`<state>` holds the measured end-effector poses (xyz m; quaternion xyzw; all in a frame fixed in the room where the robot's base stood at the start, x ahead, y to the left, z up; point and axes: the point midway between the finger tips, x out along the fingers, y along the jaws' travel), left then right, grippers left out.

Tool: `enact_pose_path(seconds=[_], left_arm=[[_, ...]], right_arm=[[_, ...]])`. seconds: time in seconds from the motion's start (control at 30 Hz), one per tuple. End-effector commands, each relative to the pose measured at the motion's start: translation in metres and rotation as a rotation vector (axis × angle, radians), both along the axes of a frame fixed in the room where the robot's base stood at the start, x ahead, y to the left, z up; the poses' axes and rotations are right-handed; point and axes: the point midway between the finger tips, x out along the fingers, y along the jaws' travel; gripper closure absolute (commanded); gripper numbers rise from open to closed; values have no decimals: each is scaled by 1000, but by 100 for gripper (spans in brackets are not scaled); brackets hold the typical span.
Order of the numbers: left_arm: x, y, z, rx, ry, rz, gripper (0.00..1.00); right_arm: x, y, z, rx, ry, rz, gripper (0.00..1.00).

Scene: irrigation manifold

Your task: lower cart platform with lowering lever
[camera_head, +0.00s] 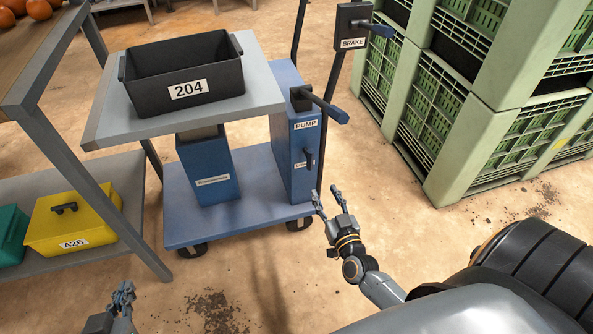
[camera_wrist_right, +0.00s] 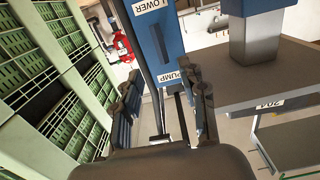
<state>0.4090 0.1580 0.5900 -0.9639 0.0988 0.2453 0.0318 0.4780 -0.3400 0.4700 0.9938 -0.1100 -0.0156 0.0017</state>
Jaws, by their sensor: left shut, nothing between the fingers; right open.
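The cart's grey platform (camera_head: 262,85) is raised on a blue column (camera_head: 207,165) and carries a black bin (camera_head: 190,85) labelled 204. The small black lowering lever (camera_head: 308,158) is on the blue pump housing (camera_head: 290,135), beside a partly covered label. In the right wrist view, the LOWER label (camera_wrist_right: 150,5) and PUMP label (camera_wrist_right: 172,76) appear upside down. My right gripper (camera_head: 327,196) is open and empty, in front of and below the lever, apart from it; its fingers also show in the wrist view (camera_wrist_right: 162,88). My left gripper (camera_head: 124,290) is shut and empty at bottom left.
The pump handle (camera_head: 325,105) and brake lever (camera_head: 375,28) stick out above the lowering lever. Green crates (camera_head: 445,120) are stacked at right. A shelf (camera_head: 100,220) at left holds a yellow box (camera_head: 70,220) labelled 426. The floor before the cart is clear.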

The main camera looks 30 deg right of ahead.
Motion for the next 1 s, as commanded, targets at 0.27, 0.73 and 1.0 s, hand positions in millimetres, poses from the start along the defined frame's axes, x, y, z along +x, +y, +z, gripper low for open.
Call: enact_pose_path(seconds=[0.27,0.73,1.0], left_arm=[[5,-3,24,-22,-101,-5,100],[28,-22,108,-141,-573,-35,100],[20,-26,152,-207,-816,-48,100]], right_arm=[[17,-8,8,-1,-36,-17,58],[92,-26,6,-1,-34,-16,58],[124,-34,6,-1,-33,-16,58]])
